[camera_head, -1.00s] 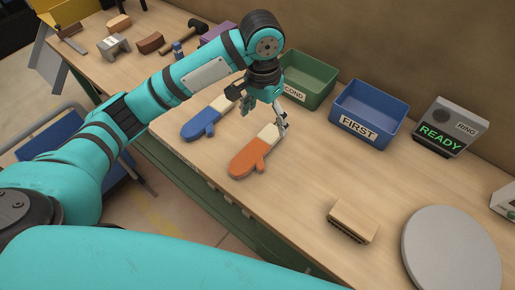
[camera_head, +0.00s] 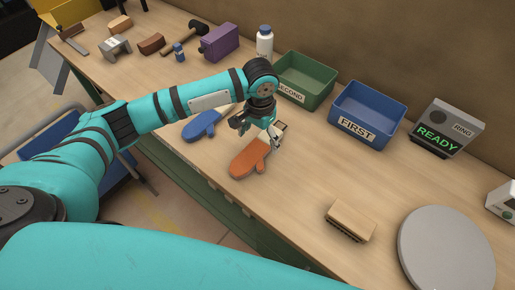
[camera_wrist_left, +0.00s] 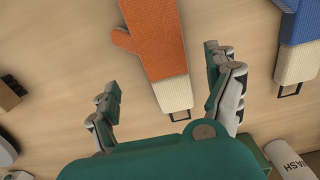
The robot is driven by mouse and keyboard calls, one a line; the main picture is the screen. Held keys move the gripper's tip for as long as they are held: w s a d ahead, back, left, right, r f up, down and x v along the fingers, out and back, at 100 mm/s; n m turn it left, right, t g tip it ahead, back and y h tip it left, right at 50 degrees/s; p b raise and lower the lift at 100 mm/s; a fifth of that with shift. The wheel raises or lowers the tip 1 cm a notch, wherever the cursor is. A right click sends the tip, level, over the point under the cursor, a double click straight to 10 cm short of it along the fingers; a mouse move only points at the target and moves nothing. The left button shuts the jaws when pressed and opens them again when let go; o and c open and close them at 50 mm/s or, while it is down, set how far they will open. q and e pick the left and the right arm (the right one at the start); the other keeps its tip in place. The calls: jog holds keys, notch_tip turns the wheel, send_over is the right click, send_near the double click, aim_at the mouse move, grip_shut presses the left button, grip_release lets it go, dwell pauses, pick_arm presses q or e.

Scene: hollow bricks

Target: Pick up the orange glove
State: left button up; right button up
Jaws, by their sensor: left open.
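The orange glove (camera_head: 249,160) lies flat on the bench, its cream cuff pointing toward the bins. In the left wrist view the orange glove (camera_wrist_left: 150,38) is at top centre, with its cuff and a dark loop reaching down between the open fingers. My left gripper (camera_head: 258,132) is open and hangs over the cuff end, hiding part of it. Its fingers (camera_wrist_left: 165,95) show apart and empty in the wrist view. My right gripper is not in view.
A blue glove (camera_head: 201,126) lies just left of the orange one. A green bin (camera_head: 305,79) marked SECOND and a blue bin (camera_head: 366,115) marked FIRST stand behind. A brush (camera_head: 351,221) and a grey disc (camera_head: 447,250) lie to the right. Bench between is clear.

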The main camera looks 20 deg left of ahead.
aim_at(259, 147)
pick_arm(q)
jog(key=f, duration=0.2)
jog(key=f+p, duration=0.1)
jog(key=f, duration=0.1)
jog(key=shift+w+a+f, duration=0.2)
jog(key=shift+f, duration=0.2)
jog(key=c, duration=1.3)
